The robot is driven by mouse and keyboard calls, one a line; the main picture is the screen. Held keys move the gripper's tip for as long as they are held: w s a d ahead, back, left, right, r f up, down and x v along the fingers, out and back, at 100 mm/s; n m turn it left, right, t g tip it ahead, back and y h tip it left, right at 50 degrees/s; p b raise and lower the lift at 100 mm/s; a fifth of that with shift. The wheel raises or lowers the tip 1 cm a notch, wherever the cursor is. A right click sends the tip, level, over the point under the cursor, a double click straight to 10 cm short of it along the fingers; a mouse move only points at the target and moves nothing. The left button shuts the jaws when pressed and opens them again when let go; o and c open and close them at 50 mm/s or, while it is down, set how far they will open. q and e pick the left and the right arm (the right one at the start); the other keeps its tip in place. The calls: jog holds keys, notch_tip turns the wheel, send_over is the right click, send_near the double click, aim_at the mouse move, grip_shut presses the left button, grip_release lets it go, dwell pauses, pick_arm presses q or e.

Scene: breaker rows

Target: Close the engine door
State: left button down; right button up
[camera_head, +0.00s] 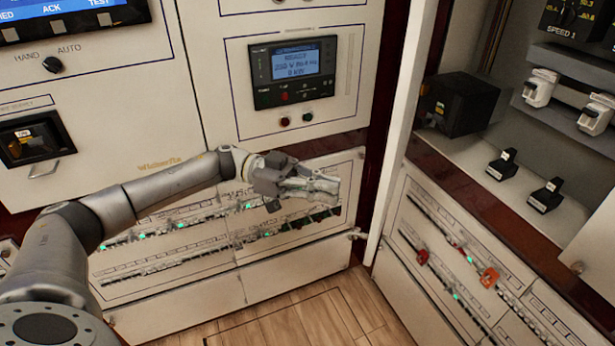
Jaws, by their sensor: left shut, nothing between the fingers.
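A white door panel (402,120) stands open between the left cabinet and the right cabinet, seen almost edge-on; it looks like the engine door, but no label on it is readable. A small latch or handle (356,234) shows near its lower left side. My left gripper (325,187) is shut and empty. It is in front of the lower breaker panel, to the left of the door panel, and appears apart from it. My right gripper is not in view.
Breaker rows (190,240) with green lights lie behind my left arm. A display unit (291,72) is above the gripper. Wooden floor (330,315) is clear below.

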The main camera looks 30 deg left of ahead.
pick_arm(q)
jog(key=d+p, duration=0.2)
jog(key=d, duration=0.5)
jog(key=shift+w, duration=0.3)
